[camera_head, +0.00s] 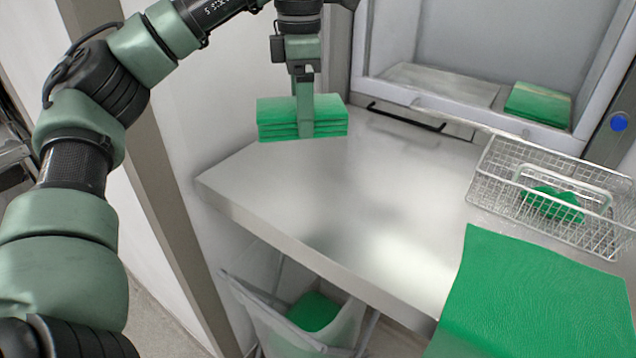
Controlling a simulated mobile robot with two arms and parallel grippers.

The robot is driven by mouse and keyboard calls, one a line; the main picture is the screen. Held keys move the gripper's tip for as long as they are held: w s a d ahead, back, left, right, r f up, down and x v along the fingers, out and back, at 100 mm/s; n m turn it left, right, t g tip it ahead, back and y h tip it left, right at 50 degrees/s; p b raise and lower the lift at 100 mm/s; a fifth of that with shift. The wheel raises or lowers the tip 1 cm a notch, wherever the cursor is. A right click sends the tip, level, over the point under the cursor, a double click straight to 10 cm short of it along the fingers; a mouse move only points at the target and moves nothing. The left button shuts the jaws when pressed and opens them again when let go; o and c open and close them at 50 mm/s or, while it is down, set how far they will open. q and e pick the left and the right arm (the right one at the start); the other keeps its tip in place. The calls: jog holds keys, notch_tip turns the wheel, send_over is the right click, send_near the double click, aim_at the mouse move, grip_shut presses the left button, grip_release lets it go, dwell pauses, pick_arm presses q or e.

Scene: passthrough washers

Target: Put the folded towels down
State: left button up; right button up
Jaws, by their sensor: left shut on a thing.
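A stack of several folded green towels (273,116) is at the far left end of the steel table (320,205). My left gripper (305,125) reaches down from above and is shut on the stack, with one finger showing across its front face. The other finger is hidden behind or within the towels. The stack's underside is at the tabletop's back left corner; I cannot tell whether it touches the surface. My right gripper is not in view.
Another folded green stack (538,104) lies in the pass-through opening at the back right. A wire basket (490,185) holds a green cloth (552,204). A flat green towel (540,300) covers the front right. A bin (290,335) with green cloth stands below. The table's middle is clear.

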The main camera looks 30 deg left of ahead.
pick_arm(q)
jog(key=b, duration=0.2)
send_over(306, 196)
notch_tip(306, 196, down, 12)
jog(key=shift+s+r, duration=0.1)
jog(key=shift+r, duration=0.1)
jog(key=shift+f, duration=0.55)
notch_tip(306, 196, down, 3)
jog(key=shift+p, duration=0.5)
jog(key=shift+f, duration=0.25)
jog(key=shift+f, duration=0.1)
jog(key=o, duration=1.5)
jog(key=shift+c, duration=0.2)
